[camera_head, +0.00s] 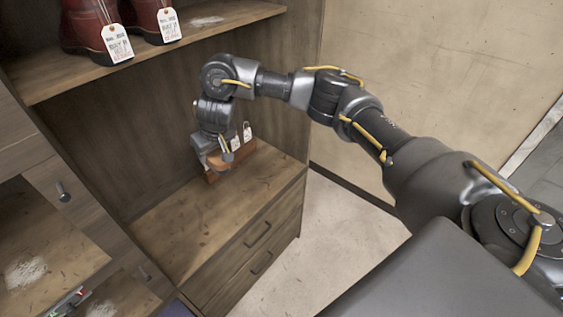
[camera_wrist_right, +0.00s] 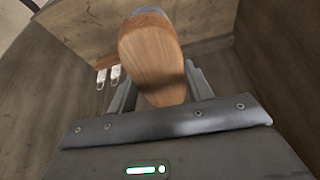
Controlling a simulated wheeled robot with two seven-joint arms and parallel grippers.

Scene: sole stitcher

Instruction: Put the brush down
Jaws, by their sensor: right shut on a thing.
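The brush (camera_wrist_right: 152,62) has a rounded wooden back and a greyish edge at its far end. It sits between the two fingers of my right gripper (camera_wrist_right: 153,95), which is shut on it. In the head view my right gripper (camera_head: 222,158) is low over the wooden cabinet top (camera_head: 185,215), near its back corner. The brush is mostly hidden by the gripper there, so I cannot tell whether it touches the surface. My left gripper is not in view.
White tags (camera_head: 240,135) hang or stand beside the gripper, near a brown block-like thing (camera_head: 236,160). Dark red boots (camera_head: 90,25) with tags stand on the shelf (camera_head: 150,55) above. The front of the cabinet top is clear, over drawers (camera_head: 258,250).

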